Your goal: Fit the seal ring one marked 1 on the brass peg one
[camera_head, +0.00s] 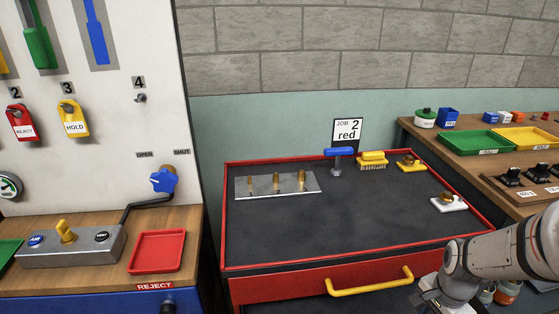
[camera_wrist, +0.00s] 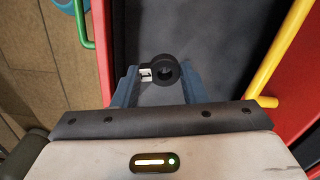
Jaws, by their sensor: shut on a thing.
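My gripper (camera_wrist: 158,76) shows in the wrist view with its two blue-grey fingers shut on a black seal ring (camera_wrist: 164,59). In the head view three brass pegs of differing thickness stand upright on a grey metal plate (camera_head: 264,190) on the dark bench top: a left peg (camera_head: 250,186), a middle peg (camera_head: 278,183) and a right peg (camera_head: 302,181). No peg number is readable. My gripper is low at the right in the head view, apart from the pegs, its fingers mostly hidden.
A red-rimmed bench (camera_head: 340,232) has free dark surface in its middle. A blue-handled tool (camera_head: 339,153), a yellow brush (camera_head: 373,158), a yellow block (camera_head: 411,165) and a white block (camera_head: 448,204) stand along its back and right. A yellow drawer handle (camera_head: 370,282) sticks out in front.

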